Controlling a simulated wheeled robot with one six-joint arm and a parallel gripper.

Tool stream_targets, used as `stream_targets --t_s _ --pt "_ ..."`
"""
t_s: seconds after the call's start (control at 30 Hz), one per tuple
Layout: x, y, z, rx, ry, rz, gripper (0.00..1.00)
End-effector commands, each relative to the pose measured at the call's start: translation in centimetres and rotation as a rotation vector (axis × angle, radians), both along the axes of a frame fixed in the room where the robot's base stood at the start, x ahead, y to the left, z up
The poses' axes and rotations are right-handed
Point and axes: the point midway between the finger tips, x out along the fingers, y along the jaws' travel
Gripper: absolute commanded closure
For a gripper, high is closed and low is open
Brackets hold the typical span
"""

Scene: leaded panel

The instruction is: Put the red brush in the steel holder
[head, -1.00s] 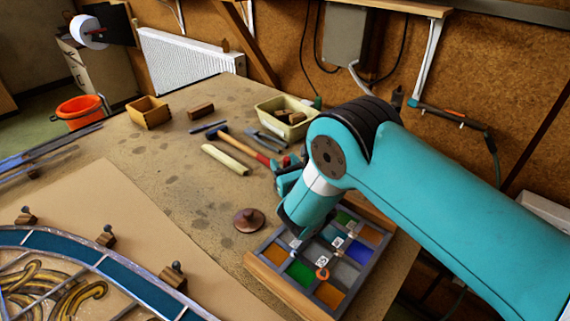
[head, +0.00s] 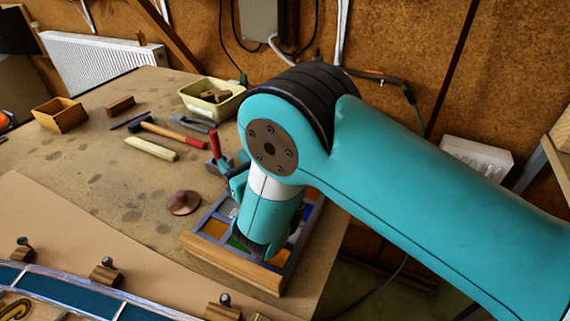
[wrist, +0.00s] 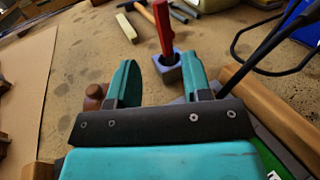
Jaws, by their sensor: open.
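The red brush (head: 214,143) stands upright with its lower end inside the steel holder (head: 217,165), a small grey block on the bench. In the wrist view, the red brush (wrist: 164,28) rises out of the opening of the holder (wrist: 168,68). My gripper (wrist: 160,62) is open, its two teal fingers apart, with the brush and holder beyond the gap between them. No finger visibly touches the brush. In the head view, my gripper (head: 238,178) is partly hidden by my wrist, just right of the holder.
A wooden tray of coloured glass (head: 225,258) lies under my wrist. Bare bench lies to the left.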

Motion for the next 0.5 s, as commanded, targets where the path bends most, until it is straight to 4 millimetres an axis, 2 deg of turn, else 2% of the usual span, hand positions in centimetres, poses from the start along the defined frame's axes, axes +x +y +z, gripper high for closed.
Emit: stream_targets --t_s 0.17,0.27,0.37,0.43,0.5 --pt "0.2 -0.5 0.2 0.006 0.006 -0.011 0.55" --pt "1.4 -1.9 1.4 0.084 0.073 -0.075 0.55" --pt "3.7 -5.4 3.9 0.296 0.253 -0.233 0.55" --pt "5.0 -8.9 5.9 0.524 0.441 -0.391 0.55" --pt "5.1 -12.6 7.4 0.783 0.649 -0.56 0.55"
